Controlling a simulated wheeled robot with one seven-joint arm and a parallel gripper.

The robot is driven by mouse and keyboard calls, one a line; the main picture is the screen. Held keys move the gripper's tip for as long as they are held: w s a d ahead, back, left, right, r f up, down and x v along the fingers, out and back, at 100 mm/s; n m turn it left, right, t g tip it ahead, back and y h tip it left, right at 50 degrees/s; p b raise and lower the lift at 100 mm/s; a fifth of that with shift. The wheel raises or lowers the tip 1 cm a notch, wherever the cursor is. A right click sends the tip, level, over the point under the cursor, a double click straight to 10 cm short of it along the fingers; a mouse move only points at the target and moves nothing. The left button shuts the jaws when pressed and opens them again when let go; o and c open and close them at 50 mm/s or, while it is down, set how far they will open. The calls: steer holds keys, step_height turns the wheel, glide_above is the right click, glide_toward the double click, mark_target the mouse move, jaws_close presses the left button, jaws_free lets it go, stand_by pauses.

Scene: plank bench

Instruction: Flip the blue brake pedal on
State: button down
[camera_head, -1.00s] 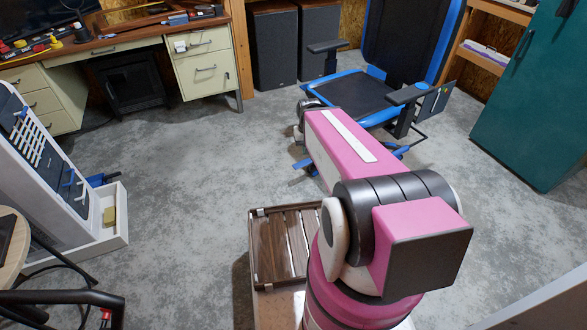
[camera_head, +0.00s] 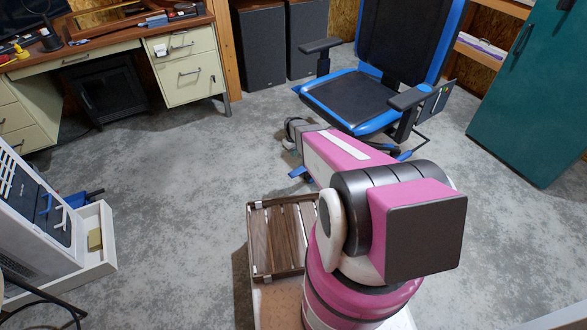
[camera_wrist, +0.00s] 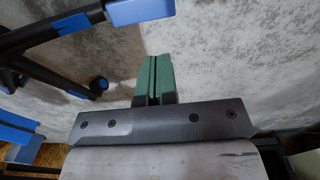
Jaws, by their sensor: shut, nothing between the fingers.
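The blue and black chair (camera_head: 350,100) stands at the back right of the head view. A small blue part (camera_head: 298,172) sits low by its base, close to the end of my arm. The wrist view shows black legs with blue parts, one a large blue piece (camera_wrist: 138,11) at the top. I cannot tell which blue part is the brake pedal, or how it is set. My gripper (camera_wrist: 155,60) has its green fingers together, empty, pointing at the floor below and right of that blue piece, apart from it in the picture. My fingers are hidden in the head view.
A desk (camera_head: 120,50) with drawers stands at the back left, beside dark speakers (camera_head: 258,48). A teal cabinet (camera_head: 535,100) is at the right. A white-edged tray (camera_head: 105,245) lies at the left.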

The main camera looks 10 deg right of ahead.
mark_target(293, 174)
steer(key=shift+f, duration=0.2)
step_height(293, 174, down, 14)
steer(key=shift+r, duration=0.1)
stand_by(0.7)
steer(key=shift+a+f+t+h, duration=0.2)
steer(key=shift+f+t+h, duration=0.2)
steer(key=shift+f+h, duration=0.8)
steer(key=shift+f, duration=0.1)
steer(key=shift+x, duration=0.85)
steer(key=shift+s+a, duration=0.1)
steer(key=shift+a, duration=0.05)
